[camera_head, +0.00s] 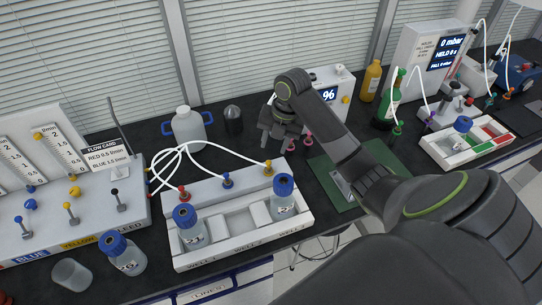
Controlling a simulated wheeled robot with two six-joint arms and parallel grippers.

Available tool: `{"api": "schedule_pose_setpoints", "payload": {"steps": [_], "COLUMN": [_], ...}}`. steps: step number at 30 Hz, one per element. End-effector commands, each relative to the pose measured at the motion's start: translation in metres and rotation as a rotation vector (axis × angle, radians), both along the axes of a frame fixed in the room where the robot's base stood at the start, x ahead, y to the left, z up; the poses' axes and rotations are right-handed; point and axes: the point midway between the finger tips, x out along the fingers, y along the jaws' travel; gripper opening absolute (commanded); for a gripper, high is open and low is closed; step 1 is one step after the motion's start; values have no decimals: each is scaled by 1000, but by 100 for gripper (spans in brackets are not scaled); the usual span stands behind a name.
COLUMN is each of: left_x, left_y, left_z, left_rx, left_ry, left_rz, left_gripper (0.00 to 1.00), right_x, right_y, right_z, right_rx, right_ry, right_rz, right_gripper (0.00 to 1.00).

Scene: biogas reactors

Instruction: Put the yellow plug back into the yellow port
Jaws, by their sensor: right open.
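A yellow plug (268,169) with a white tube stands at the right end of the white well rack (240,238), behind a blue-capped bottle. I cannot tell how far it is seated, and no separate yellow port shows clearly. My right gripper (277,140) is open, pointing down, behind and slightly right of the yellow plug, apart from it. Nothing shows between its fingers. My left gripper is not in view.
Red (183,192) and blue (227,180) plugs stand along the same rack. A flow panel (75,190) is at the left. A display box (328,95) stands behind my right arm. Blue-capped bottles (188,228) stand in the rack. A green mat (325,178) lies under my arm.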

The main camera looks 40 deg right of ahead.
Motion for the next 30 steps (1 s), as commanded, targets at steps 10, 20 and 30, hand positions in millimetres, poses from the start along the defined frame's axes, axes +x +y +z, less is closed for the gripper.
{"api": "schedule_pose_setpoints", "payload": {"steps": [10, 20, 30], "left_x": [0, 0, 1], "left_y": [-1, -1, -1], "left_z": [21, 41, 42], "left_rx": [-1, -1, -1], "left_ry": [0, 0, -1], "left_rz": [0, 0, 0], "left_gripper": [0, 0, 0], "right_x": [-10, -14, -14], "right_y": [-11, -15, -15], "right_z": [77, 101, 102], "right_rx": [-2, -1, 0], "right_ry": [1, 1, 1], "right_rz": [-1, -1, 0], "right_gripper": [41, 41, 41]}}
